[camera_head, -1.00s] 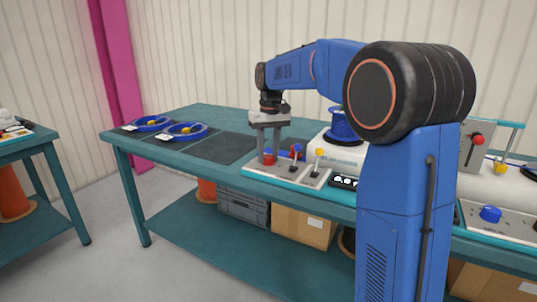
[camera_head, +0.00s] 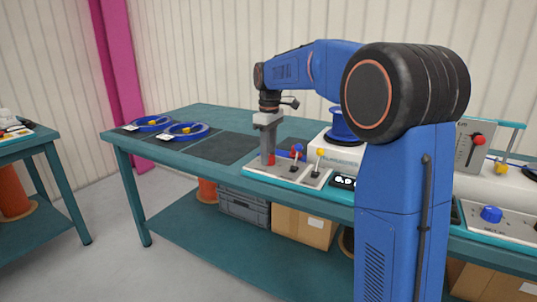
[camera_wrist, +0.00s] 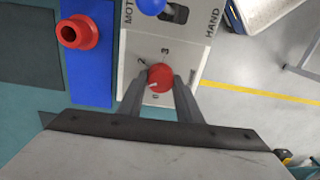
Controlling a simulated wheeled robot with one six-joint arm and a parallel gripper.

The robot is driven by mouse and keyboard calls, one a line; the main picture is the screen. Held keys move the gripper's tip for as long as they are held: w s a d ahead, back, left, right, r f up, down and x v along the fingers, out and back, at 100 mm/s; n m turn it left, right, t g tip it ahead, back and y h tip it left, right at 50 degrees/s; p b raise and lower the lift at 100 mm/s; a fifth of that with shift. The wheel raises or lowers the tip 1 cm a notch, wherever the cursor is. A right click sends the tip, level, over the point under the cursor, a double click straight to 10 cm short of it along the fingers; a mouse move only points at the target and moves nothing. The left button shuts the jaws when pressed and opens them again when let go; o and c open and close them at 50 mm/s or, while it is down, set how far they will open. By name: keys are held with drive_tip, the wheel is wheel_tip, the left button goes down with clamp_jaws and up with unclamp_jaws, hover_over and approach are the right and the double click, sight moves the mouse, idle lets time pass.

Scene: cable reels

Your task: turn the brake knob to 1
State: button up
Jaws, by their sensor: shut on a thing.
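The red brake knob (camera_wrist: 160,77) sits on a pale panel (camera_wrist: 140,40) in the wrist view, with 2, 3 and what looks like 0 printed around it. The 1 is not visible, perhaps behind a finger. A white mark on the knob points to the lower left. My gripper (camera_wrist: 159,83) is shut on the knob, one finger on each side. In the head view my gripper (camera_head: 267,160) points straight down at the near left of the panel, and a bit of the red knob (camera_head: 272,160) shows beside it.
A lever with a blue ball (camera_head: 297,148) and one with a yellow ball (camera_head: 320,153) stand close to the right. A blue reel (camera_head: 342,125) is behind. A red part (camera_wrist: 78,32) lies left of the knob. Blue cable coils (camera_head: 183,131) lie on the bench's far left.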

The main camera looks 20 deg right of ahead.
idle(0.3)
drive_tip(key=o, duration=1)
drive_tip(key=shift+o, duration=0.2)
drive_tip(key=shift+r, duration=0.15)
wheel_tip(320, 180, up, 17)
drive_tip(key=shift+w+d, duration=0.25)
drive_tip(key=shift+s, duration=0.1)
